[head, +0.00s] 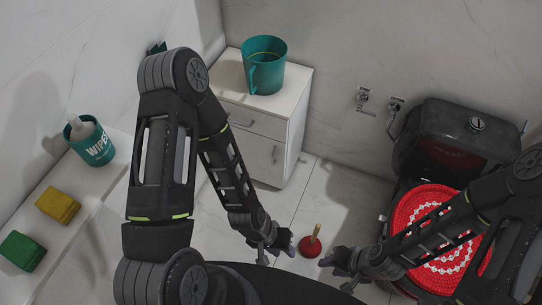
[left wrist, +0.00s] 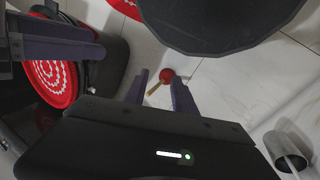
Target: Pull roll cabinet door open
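The white cabinet (head: 292,125) stands against the back wall in the head view. Its front has a drawer with a dark handle above and a door (head: 255,155) with a small handle (head: 275,154) below; the door looks closed. My left arm hides the cabinet's left part. My left gripper (head: 281,243) is in front of and below the cabinet, apart from it. In the left wrist view its two fingers (left wrist: 160,92) are spread with nothing between them. My right gripper (head: 340,270) is to the right, over the floor, with its fingers apart and empty.
A red plunger (head: 312,246) stands on the tiled floor near both grippers. A black toilet with a red cover (head: 435,225) is at right. A ledge at left holds a wipes tub (head: 90,142) and yellow and green sponges.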

